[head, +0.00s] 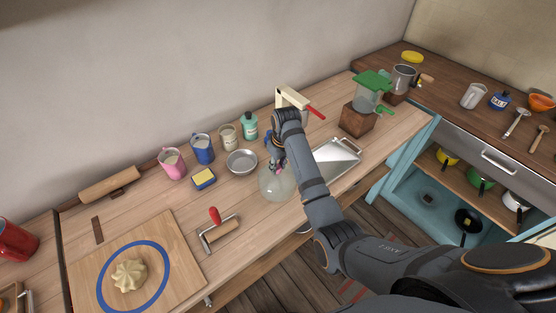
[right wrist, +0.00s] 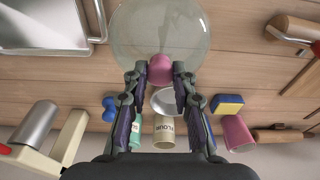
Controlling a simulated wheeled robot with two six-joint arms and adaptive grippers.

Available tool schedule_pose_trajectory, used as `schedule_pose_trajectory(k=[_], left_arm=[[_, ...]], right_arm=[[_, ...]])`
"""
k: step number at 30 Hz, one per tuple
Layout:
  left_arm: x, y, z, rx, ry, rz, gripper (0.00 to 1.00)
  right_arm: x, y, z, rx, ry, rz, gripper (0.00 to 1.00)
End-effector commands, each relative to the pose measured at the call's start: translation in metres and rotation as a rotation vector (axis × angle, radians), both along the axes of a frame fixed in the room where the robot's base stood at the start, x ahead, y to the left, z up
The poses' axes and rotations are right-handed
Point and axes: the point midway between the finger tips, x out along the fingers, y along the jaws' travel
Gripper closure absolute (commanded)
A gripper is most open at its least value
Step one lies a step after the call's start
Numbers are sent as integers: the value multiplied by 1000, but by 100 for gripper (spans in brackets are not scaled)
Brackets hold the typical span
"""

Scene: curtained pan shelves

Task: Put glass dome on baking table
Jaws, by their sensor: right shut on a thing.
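The clear glass dome (head: 277,186) is at the middle of the wooden table (head: 262,216), near its front edge. In the right wrist view the dome (right wrist: 158,30) has a round pink knob (right wrist: 160,68) between my fingertips. My right gripper (head: 275,162) is shut on this knob, and it also shows in the right wrist view (right wrist: 158,76). I cannot tell whether the dome touches the tabletop. On the table's left part a board (head: 185,258) bears a blue ring (head: 167,259) around a pale swirled dough piece (head: 129,275). My left gripper is not in view.
A metal bowl (head: 242,161), a sponge (head: 204,179), a red-handled roller (head: 219,232) and several cups and jars stand around the dome. A metal tray (head: 338,160) lies to its right.

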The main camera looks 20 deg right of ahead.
Motion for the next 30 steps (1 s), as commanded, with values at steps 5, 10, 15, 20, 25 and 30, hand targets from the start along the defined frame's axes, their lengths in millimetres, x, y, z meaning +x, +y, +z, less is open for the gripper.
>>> schedule_pose_trajectory(k=[5, 10, 15, 20, 25, 30], left_arm=[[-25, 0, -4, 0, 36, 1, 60], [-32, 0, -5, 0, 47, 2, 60], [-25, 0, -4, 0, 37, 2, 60], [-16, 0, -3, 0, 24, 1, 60], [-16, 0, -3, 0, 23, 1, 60], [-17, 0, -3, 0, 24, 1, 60]], right_arm=[[0, 0, -7, 0, -1, 0, 100], [0, 0, -7, -1, -1, 0, 100], [0, 0, -8, -1, -1, 0, 100], [0, 0, -12, -1, -1, 0, 100], [0, 0, -20, 0, 0, 0, 100], [1, 0, -22, 0, -2, 0, 100]])
